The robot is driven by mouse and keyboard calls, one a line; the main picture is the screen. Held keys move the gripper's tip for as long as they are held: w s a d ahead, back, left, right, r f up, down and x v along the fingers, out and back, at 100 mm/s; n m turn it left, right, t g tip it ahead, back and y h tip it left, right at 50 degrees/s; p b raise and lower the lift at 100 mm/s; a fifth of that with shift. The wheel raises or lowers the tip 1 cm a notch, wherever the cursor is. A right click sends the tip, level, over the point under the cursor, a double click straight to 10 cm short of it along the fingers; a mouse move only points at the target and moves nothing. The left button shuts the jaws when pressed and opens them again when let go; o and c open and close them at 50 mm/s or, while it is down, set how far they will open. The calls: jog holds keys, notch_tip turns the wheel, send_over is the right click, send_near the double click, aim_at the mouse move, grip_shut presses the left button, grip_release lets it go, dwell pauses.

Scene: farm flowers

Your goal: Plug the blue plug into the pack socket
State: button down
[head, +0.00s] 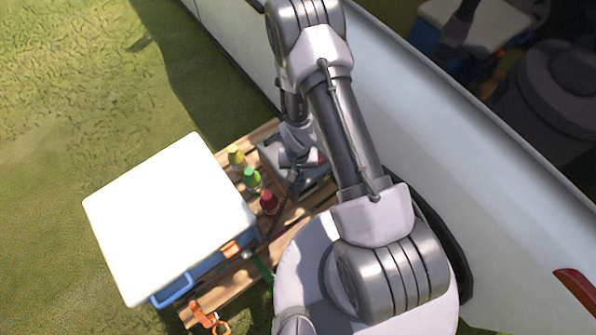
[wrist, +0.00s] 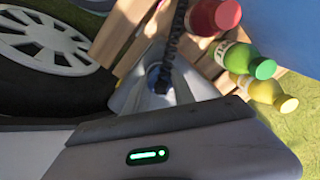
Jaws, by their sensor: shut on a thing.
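The pack is a grey box (head: 318,190) on the slatted wooden stand beside the white vehicle. My gripper (head: 296,184) points down over it and is mostly hidden by my own arm in the head view. In the wrist view a small dark blue piece, seemingly the blue plug (wrist: 156,76), shows at the end of a black coiled cable (wrist: 172,35), between sloping grey surfaces. My gripper is shut on it as far as I can tell; the fingertips are not clear. The socket is not visible, and I cannot tell whether the plug touches it.
Red (head: 269,202), green (head: 252,179) and yellow (head: 236,158) bottles stand left of the pack. A blue cooler with a white lid (head: 165,215) is beyond them. The vehicle's side (head: 450,130) and wheel (wrist: 45,50) are close by. Open grass lies at left.

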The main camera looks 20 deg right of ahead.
jog(key=c, duration=1)
grip_release()
jog(key=shift+o, duration=0.2)
notch_tip(320, 180, up, 17)
jog(key=p, duration=0.7)
jog(key=shift+r, duration=0.15)
